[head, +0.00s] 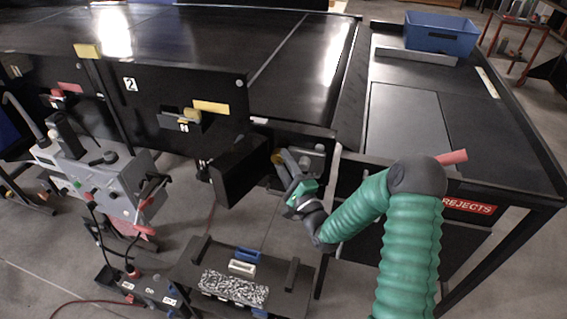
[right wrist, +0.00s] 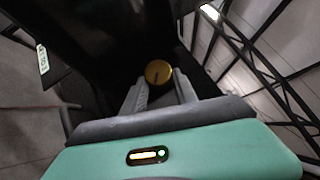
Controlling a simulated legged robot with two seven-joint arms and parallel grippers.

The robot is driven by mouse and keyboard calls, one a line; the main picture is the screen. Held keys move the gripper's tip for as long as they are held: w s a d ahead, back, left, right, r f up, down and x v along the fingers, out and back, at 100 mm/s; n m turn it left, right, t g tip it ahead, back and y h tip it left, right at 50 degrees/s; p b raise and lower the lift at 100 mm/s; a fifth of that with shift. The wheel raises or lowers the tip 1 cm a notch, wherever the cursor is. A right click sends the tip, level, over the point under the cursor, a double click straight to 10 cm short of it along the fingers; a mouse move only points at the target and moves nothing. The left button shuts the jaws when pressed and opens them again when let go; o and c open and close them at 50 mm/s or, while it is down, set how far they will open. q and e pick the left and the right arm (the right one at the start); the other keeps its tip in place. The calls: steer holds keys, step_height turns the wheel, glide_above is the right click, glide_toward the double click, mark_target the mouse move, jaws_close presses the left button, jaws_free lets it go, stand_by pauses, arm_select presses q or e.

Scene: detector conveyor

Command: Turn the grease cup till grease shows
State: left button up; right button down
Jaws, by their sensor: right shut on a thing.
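The grease cup (right wrist: 158,72) is a round, brass-coloured cap with a dark mark across its face. In the right wrist view it sits between the tips of my right gripper (right wrist: 160,88), whose two grey fingers close on it from both sides. In the head view my right gripper (head: 281,160) reaches into the recess under the conveyor, beside the open black panel, and the brass cup (head: 277,157) shows only in part at its fingertips. I see no grease on the cup. My left gripper does not show in the head view.
An open black panel (head: 240,168) stands just left of my right gripper. A grey machine box (head: 105,185) with levers is at the left. A low black stand (head: 215,262) with a speckled block is below. A blue bin (head: 440,33) sits on the rejects table at the back right.

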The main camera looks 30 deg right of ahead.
steer(key=shift+a, duration=0.15)
steer(key=n+g+p, duration=0.2)
steer(key=p, duration=0.3)
steer(key=r+n+g+y+p, duration=0.1)
steer(key=n+g+p, duration=0.2)
steer(key=p, duration=0.2)
steer(key=shift+s+a+n, duration=0.1)
steer(key=shift+a+n, duration=0.05)
steer(key=shift+n, duration=0.15)
steer(key=shift+g, duration=0.3)
